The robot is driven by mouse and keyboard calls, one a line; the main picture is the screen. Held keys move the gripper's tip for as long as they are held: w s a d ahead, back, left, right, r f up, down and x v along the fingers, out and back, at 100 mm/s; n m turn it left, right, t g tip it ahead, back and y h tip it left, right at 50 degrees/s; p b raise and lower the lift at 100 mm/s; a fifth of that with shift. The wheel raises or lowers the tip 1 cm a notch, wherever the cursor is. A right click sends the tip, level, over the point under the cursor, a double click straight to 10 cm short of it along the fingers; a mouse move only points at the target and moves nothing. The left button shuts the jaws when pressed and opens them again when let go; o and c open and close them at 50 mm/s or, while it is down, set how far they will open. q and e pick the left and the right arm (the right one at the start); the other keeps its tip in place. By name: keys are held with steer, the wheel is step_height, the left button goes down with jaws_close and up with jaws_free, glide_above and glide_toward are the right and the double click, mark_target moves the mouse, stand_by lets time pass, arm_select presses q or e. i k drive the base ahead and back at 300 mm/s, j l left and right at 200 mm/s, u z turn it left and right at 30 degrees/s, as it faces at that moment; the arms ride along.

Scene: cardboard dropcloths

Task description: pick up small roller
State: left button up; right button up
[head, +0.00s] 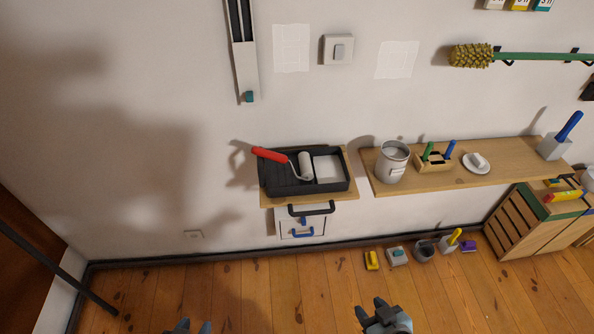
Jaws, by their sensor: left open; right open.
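The small roller has a red handle (270,155) and a white roller head (305,166). It lies across a black paint tray (283,188), with the handle end over the tray's left rim. The tray stands on a small wooden shelf (351,168) at the wall. My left gripper (192,326) shows only its fingertips at the bottom edge, below and left of the tray. My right gripper (370,308) is open and empty at the bottom, below and right of the tray. Both grippers are well apart from the roller.
A longer shelf (510,170) to the right bears a metal can (391,163), a wooden holder (433,165) and a white dish (477,169). A dark handle (312,209) juts out below the tray. Several small items, including a yellow one (372,261), stand on the floor.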

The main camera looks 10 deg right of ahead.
mark_target(276, 157)
steer(key=i+j+z, duration=0.15)
steer(key=z, duration=0.25)
steer(key=i+j+z, duration=0.1)
steer(key=j+z, duration=0.15)
steer(key=z, duration=0.15)
steer(key=i+j+z, duration=0.15)
steer(key=j, duration=0.2)
steer(key=j+z, duration=0.1)
steer(key=j, duration=0.25)
steer(key=i+j+z, duration=0.15)
steer(key=j, duration=0.2)
